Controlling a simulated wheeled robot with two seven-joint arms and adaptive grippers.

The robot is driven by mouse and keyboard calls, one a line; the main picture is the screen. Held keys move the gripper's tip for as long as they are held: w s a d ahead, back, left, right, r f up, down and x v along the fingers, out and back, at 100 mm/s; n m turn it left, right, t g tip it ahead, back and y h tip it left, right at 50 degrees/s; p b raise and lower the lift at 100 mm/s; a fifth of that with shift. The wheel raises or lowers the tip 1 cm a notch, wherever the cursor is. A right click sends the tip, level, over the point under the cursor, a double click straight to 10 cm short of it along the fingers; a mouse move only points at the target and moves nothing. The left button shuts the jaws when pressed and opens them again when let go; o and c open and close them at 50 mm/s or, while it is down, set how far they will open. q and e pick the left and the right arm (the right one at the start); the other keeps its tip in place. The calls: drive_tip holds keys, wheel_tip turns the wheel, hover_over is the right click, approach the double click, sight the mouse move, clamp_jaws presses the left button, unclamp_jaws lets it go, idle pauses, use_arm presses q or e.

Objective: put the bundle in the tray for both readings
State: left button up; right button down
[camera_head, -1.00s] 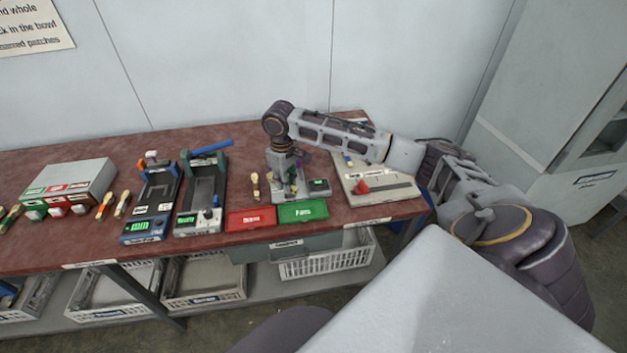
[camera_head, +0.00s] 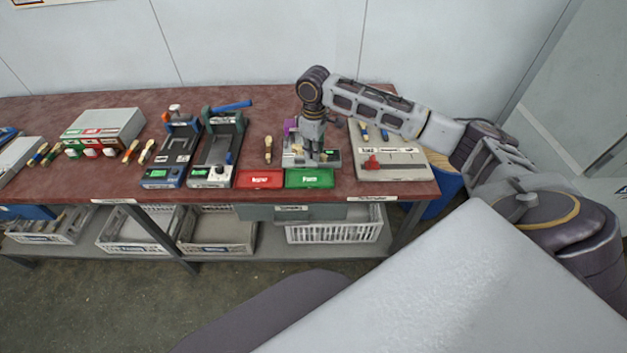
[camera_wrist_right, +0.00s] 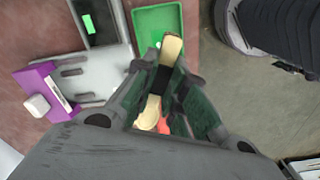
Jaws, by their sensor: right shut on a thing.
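My right gripper (camera_head: 314,160) is over the fixture behind the trays on the red-brown bench. The bundle is hardly visible in the head view. The green tray (camera_head: 309,179) is at the bench's front edge, just in front of the gripper; it also shows beyond the bundle in the wrist view (camera_wrist_right: 148,20). The red tray (camera_head: 260,180) is to its left. My left gripper is out of view.
A grey fixture (camera_wrist_right: 95,75) with a purple part (camera_wrist_right: 40,85) is beside the gripper. A small display (camera_wrist_right: 88,22) is near the green tray. A board with a red block (camera_head: 394,164) lies right; two black-framed devices (camera_head: 218,150) stand left. Baskets are below.

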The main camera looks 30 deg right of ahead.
drive_tip(key=shift+s+n, duration=0.15)
drive_tip(key=shift+n, duration=0.45)
drive_tip(key=shift+n, duration=1.8)
hover_over(314, 179)
drive_tip(key=shift+f, duration=2.5)
drive_tip(key=shift+d+f, duration=0.1)
drive_tip(key=shift+f, duration=2.4)
drive_tip(key=shift+f, duration=0.1)
